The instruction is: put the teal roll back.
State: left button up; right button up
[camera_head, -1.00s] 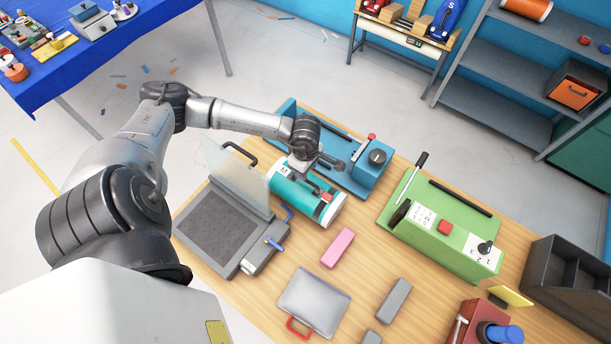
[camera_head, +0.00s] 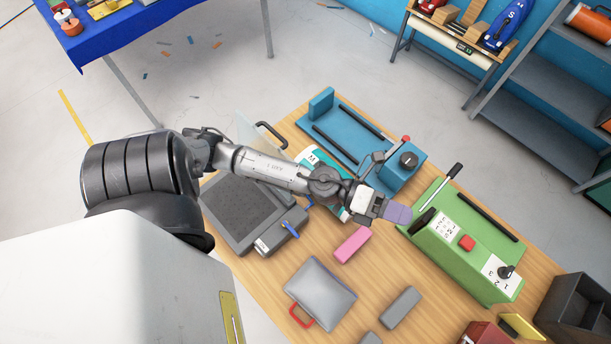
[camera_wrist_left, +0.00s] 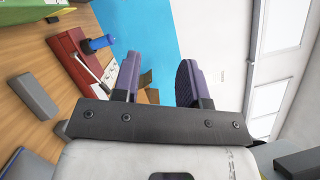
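The teal roll (camera_head: 312,156), with white ends and an "M" on one, lies at the table's far side. It is between the blue machine (camera_head: 347,148) and the grey flat-bed device (camera_head: 243,212). My left forearm and wrist cover much of it in the head view. My left gripper (camera_head: 397,212) is past the roll's right end, above the table by the green machine (camera_head: 465,240), its purple fingers pointing right. In the left wrist view its two fingers (camera_wrist_left: 158,82) stand apart with nothing between them. My right gripper is not in view.
A pink block (camera_head: 352,245), a grey case with a red handle (camera_head: 320,293) and grey blocks (camera_head: 401,306) lie on the wooden table. A dark open bin (camera_head: 578,308) and a red device (camera_head: 487,335) are at the right. An orange roll (camera_head: 592,22) is on the grey shelf.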

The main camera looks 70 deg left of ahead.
pick_arm(q)
jog(key=s+a+f+n+y, duration=0.1)
jog(key=a+f+n+y, duration=0.25)
jog(key=n+y, duration=0.6)
jog(key=s+a+f+n+y, duration=0.1)
jog(key=a+f+n+y, duration=0.35)
jog(key=n, duration=0.85)
jog(key=s+f+n+g+y, duration=0.1)
jog(key=s+f+n+g, duration=0.3)
jog(key=s, duration=0.2)
jog(key=shift+s+a+f+g+y, duration=0.2)
jog(key=shift+f+g+y, duration=0.1)
jog(key=shift+f+y, duration=0.1)
jog(key=s+d+f+n+g, duration=0.1)
jog(key=s+g, duration=0.1)
jog(key=s, duration=0.1)
jog(key=s+d+f+n+g+h, duration=0.1)
jog(key=s+g, duration=0.1)
jog(key=s, duration=0.1)
jog(key=s+d+f+n+g+h, duration=0.1)
jog(key=s+f+g, duration=0.1)
jog(key=s, duration=0.2)
jog(key=shift+d, duration=0.1)
jog(key=shift+c, duration=1.3)
jog(key=shift+w+f, duration=0.1)
jog(key=shift+w, duration=0.05)
